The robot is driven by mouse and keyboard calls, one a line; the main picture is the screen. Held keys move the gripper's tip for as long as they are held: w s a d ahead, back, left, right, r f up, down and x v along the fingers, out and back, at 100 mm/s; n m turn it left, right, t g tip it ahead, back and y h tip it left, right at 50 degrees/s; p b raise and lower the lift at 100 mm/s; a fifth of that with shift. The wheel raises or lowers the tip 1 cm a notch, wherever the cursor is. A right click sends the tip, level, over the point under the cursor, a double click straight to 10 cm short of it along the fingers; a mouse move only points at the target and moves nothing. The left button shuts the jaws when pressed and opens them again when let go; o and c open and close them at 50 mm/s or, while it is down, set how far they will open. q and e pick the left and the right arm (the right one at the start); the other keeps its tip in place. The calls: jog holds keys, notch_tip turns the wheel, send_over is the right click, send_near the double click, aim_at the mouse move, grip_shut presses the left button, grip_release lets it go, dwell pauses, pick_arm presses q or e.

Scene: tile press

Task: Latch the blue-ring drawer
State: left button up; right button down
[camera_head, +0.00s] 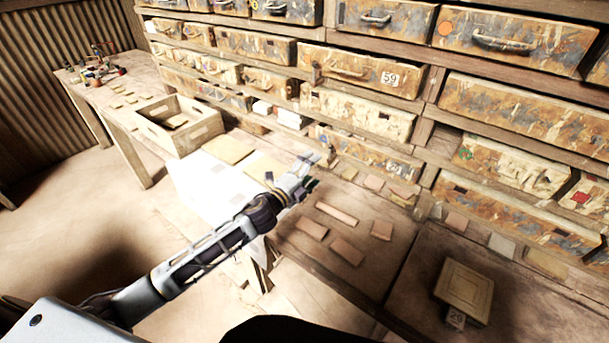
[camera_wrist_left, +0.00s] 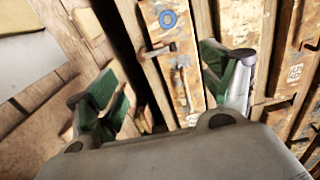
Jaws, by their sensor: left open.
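The blue-ring drawer shows in the left wrist view, a worn, paint-flaked front with a blue ring (camera_wrist_left: 168,18) near its top. A metal handle or latch piece lies on this front below the ring, partly blurred. My left gripper (camera_wrist_left: 165,88) is open and empty, its green-padded fingers on either side of the drawer front in this view. I cannot tell whether they touch it. In the head view the left gripper (camera_head: 308,172) is in front of the lower drawers, above the bench. The blue ring cannot be made out there. My right gripper is not in view.
Rows of similar drawers fill the rack, one tagged 59 (camera_head: 390,79), one with a green ring (camera_head: 466,153). Loose tiles (camera_head: 337,214) lie on the bench below the gripper. An open wooden box (camera_head: 203,131) stands left, and a square block (camera_head: 464,290) lies right.

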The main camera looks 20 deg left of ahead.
pick_arm(q)
jog(key=shift+v, duration=1.6)
jog(key=shift+r, duration=0.1)
